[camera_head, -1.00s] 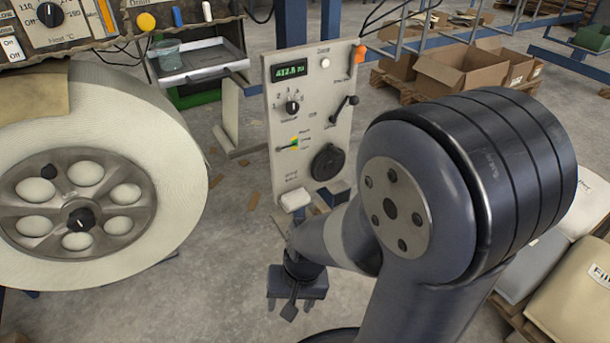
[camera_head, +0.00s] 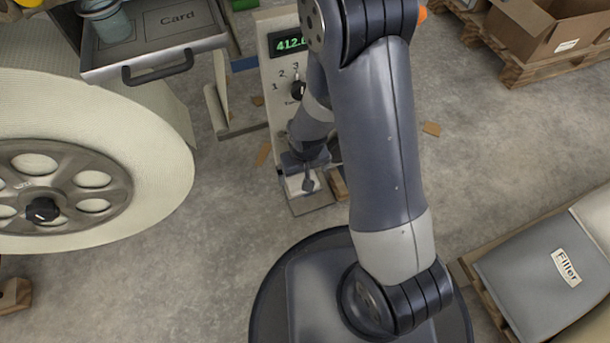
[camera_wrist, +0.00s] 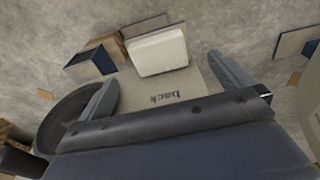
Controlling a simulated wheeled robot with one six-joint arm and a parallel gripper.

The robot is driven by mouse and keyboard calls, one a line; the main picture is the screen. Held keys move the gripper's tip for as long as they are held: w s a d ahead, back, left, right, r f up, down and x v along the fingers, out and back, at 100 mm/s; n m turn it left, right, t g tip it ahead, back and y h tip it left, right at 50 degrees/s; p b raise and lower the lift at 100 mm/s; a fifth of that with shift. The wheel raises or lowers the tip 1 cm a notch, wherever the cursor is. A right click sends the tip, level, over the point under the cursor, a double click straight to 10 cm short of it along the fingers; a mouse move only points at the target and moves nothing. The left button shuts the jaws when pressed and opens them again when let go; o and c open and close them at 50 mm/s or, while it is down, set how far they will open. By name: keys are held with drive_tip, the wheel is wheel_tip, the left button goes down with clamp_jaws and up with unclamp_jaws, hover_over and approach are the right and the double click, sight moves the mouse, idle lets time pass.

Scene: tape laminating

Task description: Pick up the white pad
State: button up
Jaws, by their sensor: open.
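The white pad (camera_wrist: 160,52) lies on a beige plate (camera_wrist: 190,92) marked "back" in the wrist view. Its near edge is between and slightly beyond the tips of my open gripper (camera_wrist: 162,70), with a gap on both sides. In the head view, my gripper (camera_head: 306,172) is low in front of the control panel (camera_head: 270,75). A pale part of the pad (camera_head: 300,186) shows under the fingers there. The rest of the pad is hidden by the gripper.
A large cream roll (camera_head: 90,100) stands at left, below a tray (camera_head: 165,50) marked "Card". Filler bags (camera_head: 540,280) lie on a pallet at right. A cardboard box (camera_head: 545,30) sits at the back right. Open floor lies between.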

sight(302, 180)
wheel_tip(302, 180, down, 2)
drive_tip(key=shift+w+f+b, duration=0.15)
drive_tip(key=shift+f+b, duration=0.05)
drive_tip(key=shift+b, duration=0.1)
drive_tip(key=f+b, duration=0.1)
drive_tip(key=w+f+b, duration=0.1)
drive_tip(key=f, duration=0.1)
drive_tip(key=w+f+b, duration=0.1)
drive_tip(key=f, duration=0.1)
drive_tip(key=shift+a+f, duration=0.1)
drive_tip(key=shift+f, duration=0.05)
drive_tip(key=shift+s, duration=0.1)
drive_tip(key=shift+c, duration=0.3)
drive_tip(key=c, duration=0.8)
drive_tip(key=shift+r, duration=0.2)
drive_tip(key=shift+c, duration=0.2)
